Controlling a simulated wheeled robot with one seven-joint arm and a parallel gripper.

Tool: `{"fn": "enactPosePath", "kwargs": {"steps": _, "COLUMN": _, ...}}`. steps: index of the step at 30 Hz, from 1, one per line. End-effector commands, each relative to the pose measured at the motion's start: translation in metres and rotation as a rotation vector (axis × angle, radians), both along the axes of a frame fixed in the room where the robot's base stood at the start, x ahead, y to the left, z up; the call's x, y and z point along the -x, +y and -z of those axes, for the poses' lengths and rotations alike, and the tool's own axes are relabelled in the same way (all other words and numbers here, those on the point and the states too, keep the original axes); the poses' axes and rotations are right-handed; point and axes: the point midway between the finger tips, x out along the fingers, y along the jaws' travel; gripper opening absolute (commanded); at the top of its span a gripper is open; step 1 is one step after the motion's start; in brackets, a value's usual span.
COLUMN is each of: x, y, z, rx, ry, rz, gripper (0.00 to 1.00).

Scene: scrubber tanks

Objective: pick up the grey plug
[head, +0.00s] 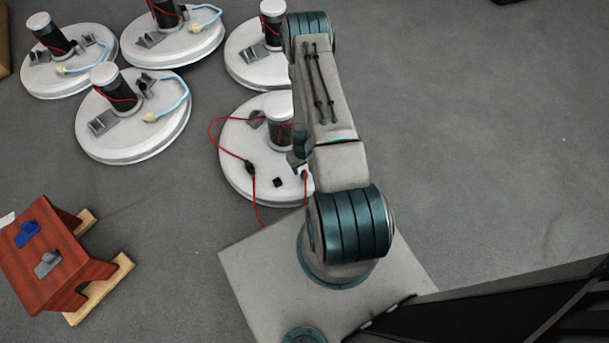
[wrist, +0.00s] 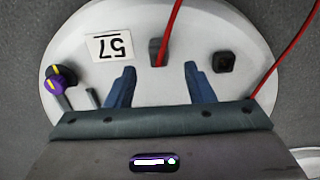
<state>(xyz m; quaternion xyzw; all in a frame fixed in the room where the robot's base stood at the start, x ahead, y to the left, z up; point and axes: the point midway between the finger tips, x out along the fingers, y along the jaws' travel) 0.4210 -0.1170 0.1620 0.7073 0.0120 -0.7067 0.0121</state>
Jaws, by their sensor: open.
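The grey plug, a small dark grey block (wrist: 156,54) with a red cable at its far side, sits on the white round tank top (wrist: 190,25) in the wrist view. My gripper (wrist: 157,75) is open above the tank, its blue fingers either side of the plug's line. The plug lies just beyond the fingertips; I cannot tell whether they touch it. In the head view my arm largely hides this spot and the gripper.
A black socket block (wrist: 223,62) sits right of the plug. A red stool (head: 75,285) holds a blue piece (head: 27,234) and a grey piece (head: 47,263). Several other tanks stand behind.

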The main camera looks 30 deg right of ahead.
Motion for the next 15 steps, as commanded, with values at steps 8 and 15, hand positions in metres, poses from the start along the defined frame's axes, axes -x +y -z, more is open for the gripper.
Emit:
{"fn": "enactPosePath", "kwargs": {"steps": 8, "x": 0.006, "y": -0.001, "z": 0.044, "rx": -0.001, "ry": 0.001, "rz": 0.000, "gripper": 0.48}}
{"fn": "enactPosePath", "kwargs": {"steps": 15, "x": 0.006, "y": -0.001, "z": 0.046, "rx": 0.000, "ry": 0.000, "rz": 0.000, "gripper": 0.48}}
